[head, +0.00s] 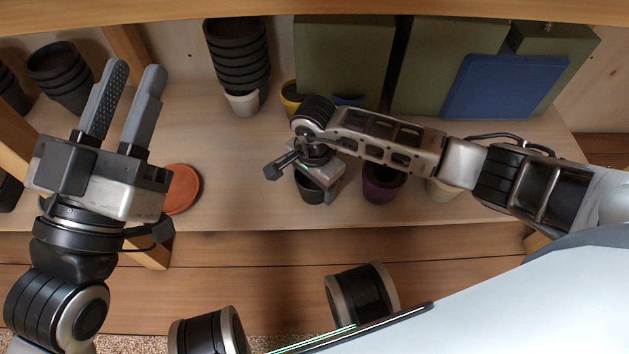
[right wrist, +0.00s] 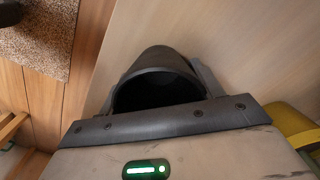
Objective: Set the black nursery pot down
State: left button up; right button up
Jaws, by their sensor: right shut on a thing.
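The black nursery pot (head: 309,192) is at the front middle of the shelf, partly hidden under my right gripper (head: 318,184). In the right wrist view the black pot (right wrist: 160,62) lies between the two fingers of my right gripper (right wrist: 155,90), its dark open mouth toward the camera. The right gripper is shut on it. I cannot tell whether the pot's base touches the shelf. My left gripper (head: 135,80) is open and empty, raised at the left, with its fingers pointing up in the picture.
The wooden shelf (head: 235,200) has free room left of the pot. A terracotta saucer (head: 182,189) lies beside my left gripper. A purple pot (head: 382,188) and a cream pot (head: 442,190) stand to the right. Stacked black pots (head: 238,55), a yellow pot (head: 290,98) and green boxes (head: 343,58) stand behind.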

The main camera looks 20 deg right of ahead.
jog(key=o, duration=1)
jog(key=shift+c, duration=0.2)
pick_arm(q)
jog(key=shift+r, duration=0.15)
pick_arm(e)
jog(key=shift+r+p, duration=0.25)
jog(key=shift+p, duration=0.05)
pick_arm(q)
notch_tip(320, 180, down, 8)
jog(key=s+n+g+y+p, duration=0.2)
jog(key=n+g+y+p, duration=0.1)
jog(key=n+g+p, duration=0.2)
jog(key=shift+s+d, duration=0.15)
jog(key=shift+d, duration=0.3)
pick_arm(e)
notch_tip(320, 180, up, 12)
jog(key=shift+f, duration=0.15)
